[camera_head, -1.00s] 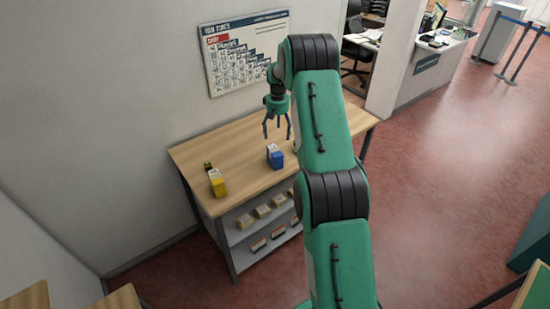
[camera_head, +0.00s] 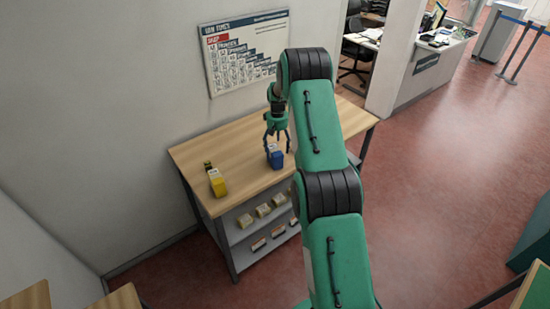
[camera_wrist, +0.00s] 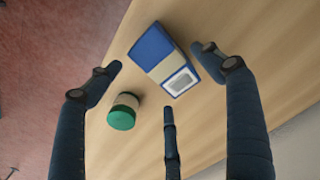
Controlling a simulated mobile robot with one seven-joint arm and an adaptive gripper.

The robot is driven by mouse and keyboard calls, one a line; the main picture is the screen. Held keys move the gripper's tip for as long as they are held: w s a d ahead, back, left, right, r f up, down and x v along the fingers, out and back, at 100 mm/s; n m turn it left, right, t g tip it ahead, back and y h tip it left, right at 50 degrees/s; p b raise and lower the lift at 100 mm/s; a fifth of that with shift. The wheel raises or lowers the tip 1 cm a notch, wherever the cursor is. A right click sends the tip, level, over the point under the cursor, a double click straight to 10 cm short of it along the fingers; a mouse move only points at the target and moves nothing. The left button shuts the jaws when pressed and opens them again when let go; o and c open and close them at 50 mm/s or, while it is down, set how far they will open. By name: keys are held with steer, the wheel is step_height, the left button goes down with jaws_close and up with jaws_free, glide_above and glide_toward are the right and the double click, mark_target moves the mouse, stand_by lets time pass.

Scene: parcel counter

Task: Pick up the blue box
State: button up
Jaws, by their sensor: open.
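The blue box (camera_head: 275,159) stands on the wooden counter (camera_head: 240,142), with a pale band and label on it. My gripper (camera_head: 276,146) is open just above the box in the head view, its fingers spread. In the wrist view the box (camera_wrist: 164,58) lies ahead of the open fingers (camera_wrist: 165,80), nearer the right finger, and nothing is held. The head view does not clearly show whether a finger touches the box.
A jar with a green lid (camera_wrist: 123,112) stands close to the box in the wrist view. A yellow box (camera_head: 217,184) and a small dark bottle (camera_head: 208,166) stand at the counter's left. Shelves below hold several small boxes. The wall rises behind the counter.

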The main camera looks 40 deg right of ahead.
mark_target(277, 149)
stand_by(0.3)
steer(key=shift+s+a+f+p, duration=0.1)
steer(key=shift+f+p, duration=0.05)
steer(key=shift+f, duration=1.15)
steer(key=shift+a+f+p, duration=0.1)
steer(key=shift+f+p, duration=0.05)
steer(key=shift+f, duration=1.15)
steer(key=c, duration=1.5)
